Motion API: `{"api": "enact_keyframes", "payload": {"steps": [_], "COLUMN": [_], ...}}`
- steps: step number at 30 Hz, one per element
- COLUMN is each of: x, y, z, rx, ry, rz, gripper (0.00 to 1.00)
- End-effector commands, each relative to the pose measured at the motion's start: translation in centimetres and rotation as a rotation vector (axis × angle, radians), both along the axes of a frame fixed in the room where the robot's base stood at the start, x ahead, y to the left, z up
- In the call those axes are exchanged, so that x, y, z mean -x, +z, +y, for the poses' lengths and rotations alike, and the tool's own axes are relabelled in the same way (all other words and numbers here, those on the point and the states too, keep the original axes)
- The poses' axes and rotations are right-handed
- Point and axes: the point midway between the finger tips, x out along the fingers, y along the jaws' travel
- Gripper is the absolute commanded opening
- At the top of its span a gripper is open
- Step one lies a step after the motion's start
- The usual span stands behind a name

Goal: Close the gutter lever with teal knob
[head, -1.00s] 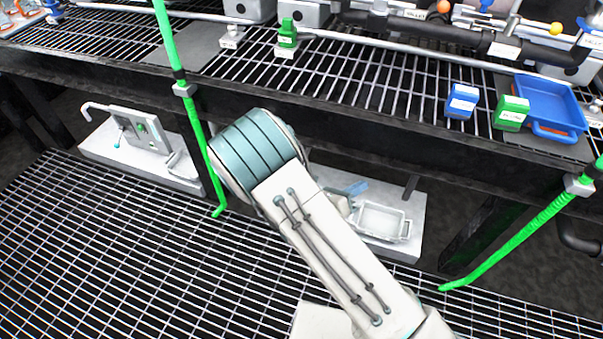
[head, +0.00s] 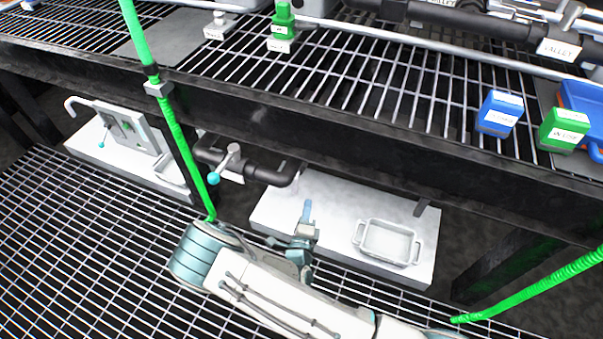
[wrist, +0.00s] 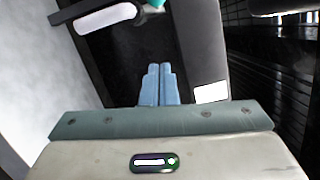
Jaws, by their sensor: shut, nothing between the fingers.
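A lever with a teal knob (head: 213,178) sits on a valve (head: 233,152) on the black pipe under the bench. The knob points down and left; a white label is beside it, unreadable here. In the wrist view a bit of the teal knob (wrist: 155,4) shows at the top edge, beside a pale bar (wrist: 108,18). Another small teal knob (head: 101,144) is on a panel at the left. My gripper (head: 307,208) is right of the pipe, in front of the white slab. Its blue fingers (wrist: 158,84) are shut together and empty, apart from the knob.
A white slab (head: 335,195) carries a pale tray (head: 388,242) right of my gripper. The dark bench beam (head: 330,120) runs above the pipe. The grated floor at the left is clear.

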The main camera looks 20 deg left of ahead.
Motion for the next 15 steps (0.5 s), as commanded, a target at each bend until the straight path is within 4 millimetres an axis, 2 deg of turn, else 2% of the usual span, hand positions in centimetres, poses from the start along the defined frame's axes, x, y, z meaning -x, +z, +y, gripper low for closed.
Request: {"api": "enact_keyframes", "payload": {"steps": [4,8,15], "x": [0.0,-1.0,-5.6], "y": [0.0,-0.1,0.0], "z": [0.2,0.3,0.8], "rx": [-0.002,-0.003,-0.006], "ry": [0.003,0.0,-0.004], "rz": [0.0,0.0,-0.002], "gripper": [0.0,0.0,0.0]}}
